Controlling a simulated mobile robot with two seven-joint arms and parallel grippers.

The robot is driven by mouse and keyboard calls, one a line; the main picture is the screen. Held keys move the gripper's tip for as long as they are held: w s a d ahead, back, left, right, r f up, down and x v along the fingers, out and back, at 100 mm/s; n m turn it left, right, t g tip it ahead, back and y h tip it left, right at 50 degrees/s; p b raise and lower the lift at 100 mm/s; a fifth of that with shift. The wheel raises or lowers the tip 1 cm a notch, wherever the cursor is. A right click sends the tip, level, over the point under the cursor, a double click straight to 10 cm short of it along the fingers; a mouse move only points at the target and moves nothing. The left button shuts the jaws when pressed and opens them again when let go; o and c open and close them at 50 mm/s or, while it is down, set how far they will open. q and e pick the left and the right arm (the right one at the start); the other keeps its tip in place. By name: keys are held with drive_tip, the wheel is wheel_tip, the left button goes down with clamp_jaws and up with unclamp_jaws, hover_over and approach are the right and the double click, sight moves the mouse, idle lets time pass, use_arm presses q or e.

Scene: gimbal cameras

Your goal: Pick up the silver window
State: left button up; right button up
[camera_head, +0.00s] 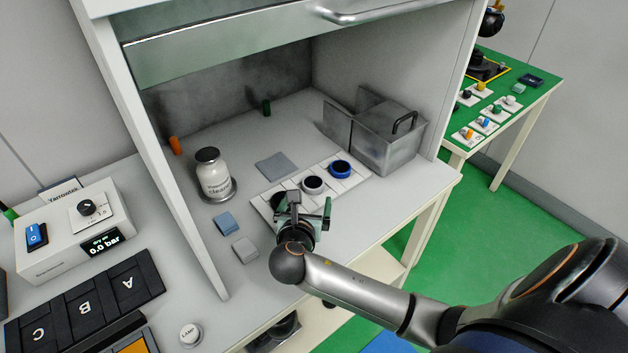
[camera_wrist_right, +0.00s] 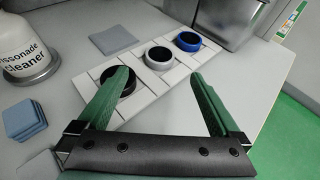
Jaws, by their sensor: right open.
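The silver window (camera_head: 313,185) is a round ring with a dark middle, the centre one in a row on a white slotted rack (camera_head: 352,181). It also shows in the right wrist view (camera_wrist_right: 160,57), between a blue-rimmed one and a black one. My right gripper (camera_head: 305,207) is open and empty, on the near side of the rack. In the right wrist view its green fingers (camera_wrist_right: 158,76) spread wide, with the silver window just beyond the gap between their tips. The left finger partly covers the black window (camera_wrist_right: 121,88). My left gripper is not in view.
The blue window (camera_head: 340,169) sits right of the silver one, near a grey metal box (camera_head: 385,140). A white cleaner bottle (camera_head: 212,175) stands at left. Grey and blue cloth-like squares (camera_head: 277,165) lie on the worktop. Cabinet walls and a raised front panel (camera_head: 220,45) enclose it.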

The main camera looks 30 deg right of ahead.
sight(313, 182)
drive_tip(key=x, duration=0.4)
drive_tip(key=shift+w+d+f+b, duration=0.15)
drive_tip(key=shift+d+b, duration=0.05)
drive_tip(key=shift+b, duration=0.1)
drive_tip(key=shift+b+x, duration=0.5)
drive_tip(key=shift+x, duration=2.6)
drive_tip(key=shift+c, duration=0.2)
drive_tip(key=c, duration=1.3)
